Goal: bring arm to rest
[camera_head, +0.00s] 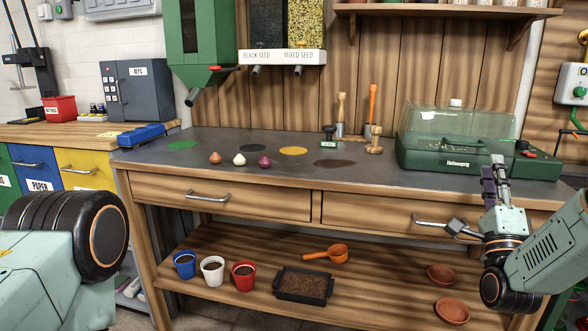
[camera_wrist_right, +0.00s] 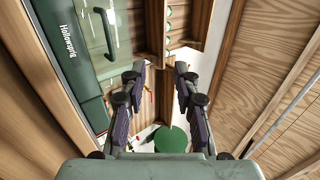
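My right arm comes in from the right in the head view. Its gripper (camera_head: 494,182) points up in front of the right part of the workbench (camera_head: 390,180), near the green case. In the right wrist view the two fingers (camera_wrist_right: 160,72) stand apart with nothing between them, so it is open and empty. Of my left arm only a large dark joint and a pale green link show at the lower left. My left gripper is not in view.
A green case with a clear lid (camera_head: 465,140) stands behind the right gripper. A drawer handle (camera_head: 432,222) is close to my right wrist. Coloured pots (camera_head: 212,268), a soil tray (camera_head: 303,285) and clay saucers (camera_head: 452,311) sit on the lower shelf. The bench's front middle is clear.

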